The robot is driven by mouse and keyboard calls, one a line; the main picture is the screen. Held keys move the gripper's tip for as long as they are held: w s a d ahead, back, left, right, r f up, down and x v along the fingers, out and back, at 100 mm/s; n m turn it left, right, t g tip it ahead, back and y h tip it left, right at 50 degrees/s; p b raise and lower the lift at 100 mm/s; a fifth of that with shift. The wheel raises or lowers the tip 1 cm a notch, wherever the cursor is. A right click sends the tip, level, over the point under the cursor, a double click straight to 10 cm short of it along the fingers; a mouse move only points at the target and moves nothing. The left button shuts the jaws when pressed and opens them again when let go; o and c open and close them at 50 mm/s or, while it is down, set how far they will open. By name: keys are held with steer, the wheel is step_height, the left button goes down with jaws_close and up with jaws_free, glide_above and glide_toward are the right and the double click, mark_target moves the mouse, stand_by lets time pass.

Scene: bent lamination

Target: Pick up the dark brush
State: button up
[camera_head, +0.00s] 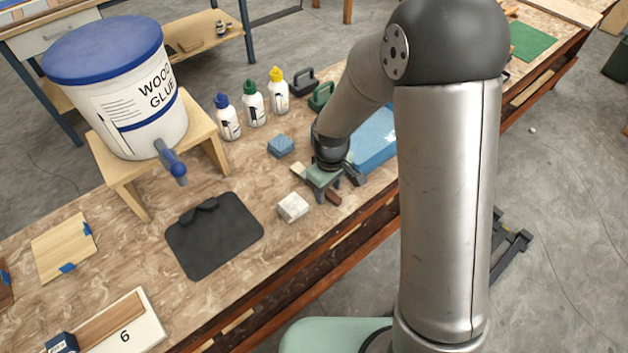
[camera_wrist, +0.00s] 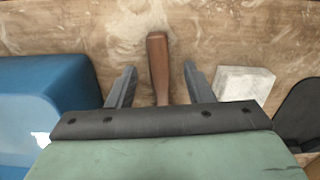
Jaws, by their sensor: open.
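The dark brush shows as a dark brown wooden handle (camera_wrist: 158,60) between my two fingers in the wrist view, with clear gaps on both sides. Its other end is hidden behind my gripper body. In the head view a short piece of the brown handle (camera_head: 333,198) shows beside my fingers, and a pale piece (camera_head: 298,169) sticks out on the other side; I cannot tell if it belongs to the brush. My gripper (camera_head: 338,192) is open, low over the table, pointing down; it also shows in the wrist view (camera_wrist: 160,72).
A blue tray (camera_head: 374,140) lies close on one side of my gripper. A white block (camera_head: 293,207), a blue sponge (camera_head: 281,145) and a black mat (camera_head: 190,255) lie on the other side. Several glue bottles (camera_head: 253,103) and a glue bucket (camera_head: 118,95) stand behind. The table's front edge is near.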

jaws_close()
steer(key=shift+r, duration=0.15)
